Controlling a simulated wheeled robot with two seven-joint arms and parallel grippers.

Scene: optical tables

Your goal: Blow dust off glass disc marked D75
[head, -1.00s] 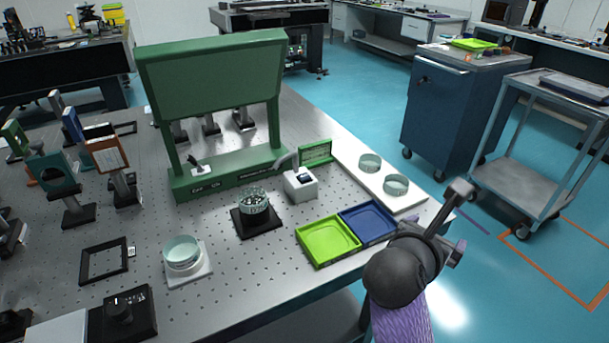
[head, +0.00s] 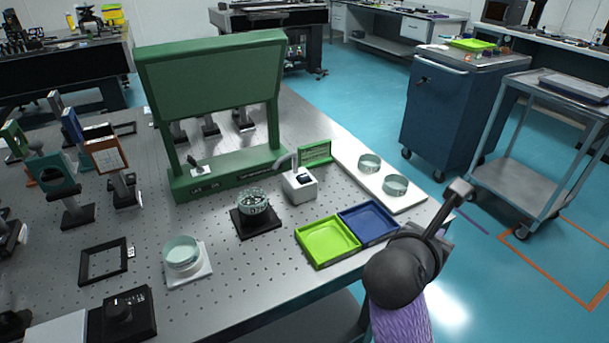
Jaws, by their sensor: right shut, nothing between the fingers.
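A clear glass disc (head: 254,201) stands on a black square base (head: 257,224) in the middle of the table. Dark marks show on it, too small to read surely. Another glass disc (head: 182,250) sits on a white square base at the front left. Two more glass discs (head: 370,162) (head: 396,184) lie on a white board at the right. None of their labels can be read. My right gripper (head: 459,190) is shut and empty, out past the table's right edge, well away from the discs. My left gripper is not in view.
A green stand (head: 215,80) rises behind the central disc. A white block (head: 300,187) with a grey nozzle-like part stands right of it. Green (head: 327,242) and blue (head: 368,222) trays lie near the front right edge. Mounted optics crowd the left. A cart (head: 540,150) stands at right.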

